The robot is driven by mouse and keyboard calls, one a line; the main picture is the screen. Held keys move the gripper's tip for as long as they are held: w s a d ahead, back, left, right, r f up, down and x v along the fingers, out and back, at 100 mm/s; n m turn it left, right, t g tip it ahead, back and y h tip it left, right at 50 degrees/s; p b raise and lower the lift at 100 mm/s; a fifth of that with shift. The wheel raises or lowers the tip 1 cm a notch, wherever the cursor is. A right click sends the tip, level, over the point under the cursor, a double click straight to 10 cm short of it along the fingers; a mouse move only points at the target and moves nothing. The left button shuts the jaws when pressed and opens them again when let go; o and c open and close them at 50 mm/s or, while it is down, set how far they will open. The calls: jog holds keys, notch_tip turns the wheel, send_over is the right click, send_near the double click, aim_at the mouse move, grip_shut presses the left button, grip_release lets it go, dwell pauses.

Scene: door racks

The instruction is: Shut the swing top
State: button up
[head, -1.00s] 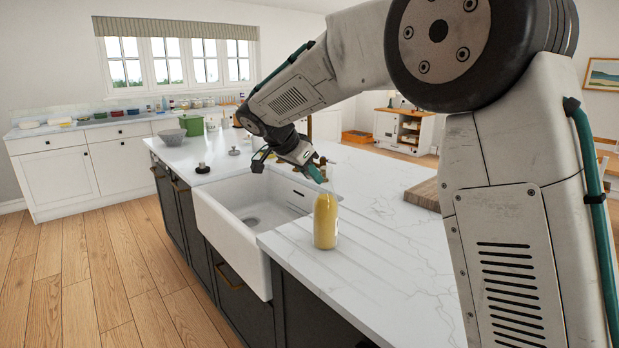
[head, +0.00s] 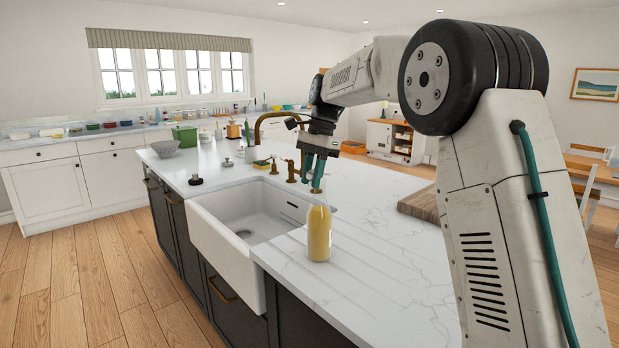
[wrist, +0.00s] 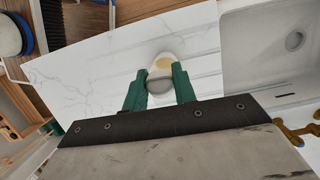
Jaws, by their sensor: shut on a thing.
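The swing-top bottle (head: 319,235) stands upright on the white worktop right of the sink and holds something yellow. It also shows from above in the wrist view (wrist: 164,64). My gripper (head: 317,187) points down over the bottle's mouth, its green fingers at the neck. In the wrist view my gripper (wrist: 158,76) has a finger on each side of a rounded grey-white piece (wrist: 160,86), which looks like the swing top, and is shut on it. The fingers hide much of the neck, and I cannot make out the wire or whether the stopper is seated.
The white sink (head: 245,232) opens just left of the bottle, with brass taps (head: 291,171) behind it. A wooden board (head: 418,203) lies to the right. The worktop in front of and right of the bottle is clear.

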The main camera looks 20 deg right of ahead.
jog(key=shift+w+d+g+y, duration=0.1)
jog(key=shift+d+g+y, duration=0.15)
jog(key=shift+y, duration=0.35)
jog(key=shift+w+d+g+y, duration=0.1)
jog(key=shift+d+g+y, duration=0.15)
jog(key=shift+y, duration=0.35)
jog(key=o, duration=1)
jog(key=v, duration=0.7)
jog(key=shift+d+r, duration=0.2)
jog(key=shift+r, duration=0.05)
